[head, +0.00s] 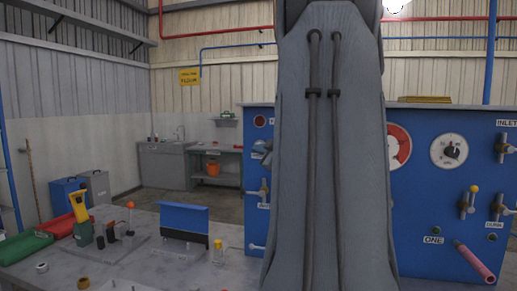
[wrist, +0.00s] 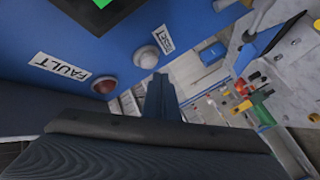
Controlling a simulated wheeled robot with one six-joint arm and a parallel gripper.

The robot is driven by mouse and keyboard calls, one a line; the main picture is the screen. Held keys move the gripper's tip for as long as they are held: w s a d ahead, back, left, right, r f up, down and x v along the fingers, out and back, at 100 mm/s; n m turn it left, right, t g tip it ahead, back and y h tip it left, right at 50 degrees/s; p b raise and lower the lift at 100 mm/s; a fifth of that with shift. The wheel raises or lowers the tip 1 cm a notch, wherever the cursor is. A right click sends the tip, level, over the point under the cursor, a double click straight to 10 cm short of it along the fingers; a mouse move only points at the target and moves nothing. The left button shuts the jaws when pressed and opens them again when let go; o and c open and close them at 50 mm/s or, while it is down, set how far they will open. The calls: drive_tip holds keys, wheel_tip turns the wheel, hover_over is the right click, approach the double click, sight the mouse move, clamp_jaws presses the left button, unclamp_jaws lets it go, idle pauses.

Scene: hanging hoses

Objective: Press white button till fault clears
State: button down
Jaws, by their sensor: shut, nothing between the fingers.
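In the wrist view, a white round button (wrist: 146,57) sits on the blue panel beside the RESET label (wrist: 163,40). A dull red round lamp (wrist: 104,85) is beside the FAULT label (wrist: 60,68); I cannot tell for sure whether it is lit. My gripper (wrist: 160,80) is shut and empty, its tips just below the white button in the picture. I cannot tell whether they touch it. In the head view my arm covers the middle of the blue panel (head: 440,205), and the button and gripper are hidden.
A green display (wrist: 102,3) is at the top of the wrist view. Gauges (head: 449,151), valve handles and a pink pipe (head: 474,262) stick out on the panel's right. A grey table (head: 130,265) with tools and a blue stand (head: 184,219) is at left.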

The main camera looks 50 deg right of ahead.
drive_tip(key=shift+s+a, duration=0.35)
drive_tip(key=shift+a, duration=0.4)
drive_tip(key=shift+s+a, duration=0.4)
drive_tip(key=shift+a, duration=0.35)
drive_tip(key=shift+s+a, duration=0.35)
drive_tip(key=shift+a, duration=0.4)
